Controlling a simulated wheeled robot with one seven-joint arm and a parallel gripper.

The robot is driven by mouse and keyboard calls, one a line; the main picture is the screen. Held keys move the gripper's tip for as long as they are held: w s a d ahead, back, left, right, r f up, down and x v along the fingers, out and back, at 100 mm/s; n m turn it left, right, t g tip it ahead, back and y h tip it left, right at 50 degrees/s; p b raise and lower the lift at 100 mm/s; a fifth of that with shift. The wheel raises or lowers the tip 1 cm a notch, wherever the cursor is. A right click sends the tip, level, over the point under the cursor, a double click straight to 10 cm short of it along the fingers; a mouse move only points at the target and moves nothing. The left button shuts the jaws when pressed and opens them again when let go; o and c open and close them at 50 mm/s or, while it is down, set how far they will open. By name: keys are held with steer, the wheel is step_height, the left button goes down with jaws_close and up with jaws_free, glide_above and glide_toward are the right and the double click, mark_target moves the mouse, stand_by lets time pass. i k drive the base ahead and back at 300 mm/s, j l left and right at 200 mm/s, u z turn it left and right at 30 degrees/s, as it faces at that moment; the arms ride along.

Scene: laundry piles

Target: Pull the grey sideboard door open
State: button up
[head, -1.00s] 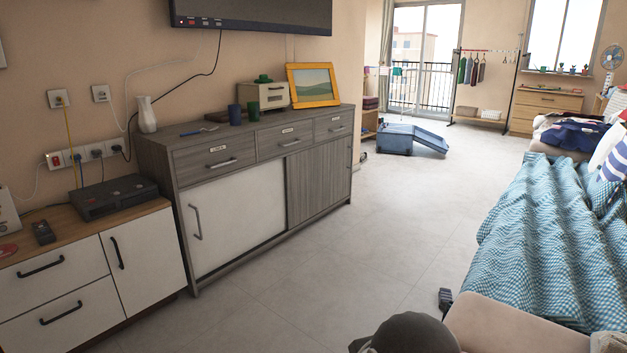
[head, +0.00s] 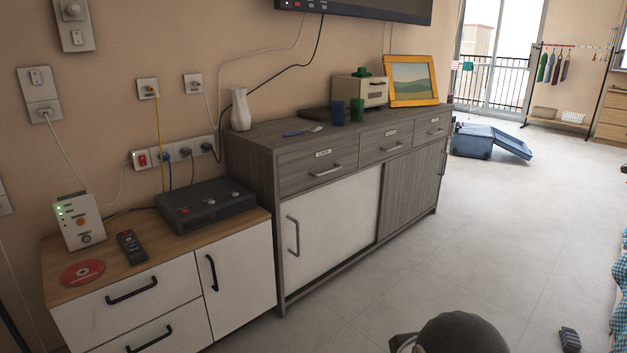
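The grey wood-grain sideboard (head: 258,178) stands against the wall in the middle of the head view. Its front has a white door (head: 330,222) on the left with a vertical grey handle (head: 293,236) near its left edge. A grey wood-grain door (head: 408,190) is on the right, with a dark vertical handle (head: 443,158) near its far right edge. Both doors look closed, and no opening shows between them. Three drawers above them are shut. A dark rounded part of my arm shows at the bottom, apart from the sideboard. My gripper's fingers are not visible.
A low white cabinet with a wooden top (head: 150,266) adjoins the sideboard's left side. Open tiled floor (head: 500,240) lies in front and to the right. A small dark object (head: 569,340) is on the floor at lower right. A blue suitcase (head: 472,142) lies farther back.

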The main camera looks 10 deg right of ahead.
mark_target(410, 182)
steer(key=i+l, duration=0.1)
steer(key=i, duration=0.6)
steer(key=i+l, duration=0.1)
steer(key=i, duration=0.55)
steer(key=i+l, duration=0.35)
steer(key=l, duration=0.15)
steer(key=i+l, duration=0.3)
steer(key=l, duration=0.15)
steer(key=i+l, duration=0.35)
steer(key=l, duration=0.15)
steer(key=i+l, duration=0.65)
steer(key=l, duration=0.3)
steer(key=i+l, duration=0.1)
steer(key=l, duration=0.25)
steer(key=i+l, duration=0.15)
steer(key=l, duration=0.2)
steer(key=i+l, duration=0.1)
steer(key=l, duration=0.25)
steer(key=i+l, duration=0.15)
steer(key=l, duration=0.2)
steer(key=i+l, duration=0.1)
steer(key=l, duration=0.25)
steer(key=i+l, duration=0.15)
steer(key=l, duration=0.2)
